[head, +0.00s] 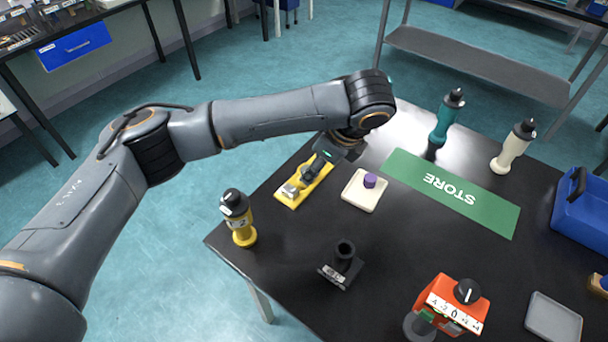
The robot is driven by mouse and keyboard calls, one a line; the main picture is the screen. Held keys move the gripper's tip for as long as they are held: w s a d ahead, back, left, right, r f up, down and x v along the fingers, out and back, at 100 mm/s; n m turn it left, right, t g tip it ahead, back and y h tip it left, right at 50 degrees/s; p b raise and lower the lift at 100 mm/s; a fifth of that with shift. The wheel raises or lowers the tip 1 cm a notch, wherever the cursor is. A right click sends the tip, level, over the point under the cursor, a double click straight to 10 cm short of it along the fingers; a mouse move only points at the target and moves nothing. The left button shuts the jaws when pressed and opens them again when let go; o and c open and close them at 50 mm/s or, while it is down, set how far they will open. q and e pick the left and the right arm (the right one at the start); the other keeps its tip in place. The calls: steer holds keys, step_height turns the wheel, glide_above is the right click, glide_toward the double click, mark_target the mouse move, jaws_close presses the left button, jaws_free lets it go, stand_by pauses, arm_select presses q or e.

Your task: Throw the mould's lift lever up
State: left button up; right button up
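My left arm reaches in from the left across the table. Its gripper (306,176) points down and left over a yellow base plate (322,187) with small grey metal parts (290,190) on it. The gripper's fingers overlap these parts, so I cannot tell whether they touch or grip anything. No lever marked as the mould's lift lever can be made out; the gripper and wrist hide part of the yellow plate. My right gripper is not in view.
A white tray (354,196) with a purple piece (370,180) and a green STORE mat (450,192) lie to the right. A yellow-black bottle-shaped tool (243,232), black socket stand (342,268), orange dial box (445,305) and blue bin (580,220) stand around the black table.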

mark_target(299, 186)
arm_select(q)
steer(key=x, duration=0.9)
steer(key=shift+w+r+p, duration=0.1)
steer(key=shift+p, duration=0.3)
steer(key=shift+w+a+f, duration=0.1)
steer(key=shift+f, duration=0.15)
steer(key=shift+c, duration=0.8)
jaws_close()
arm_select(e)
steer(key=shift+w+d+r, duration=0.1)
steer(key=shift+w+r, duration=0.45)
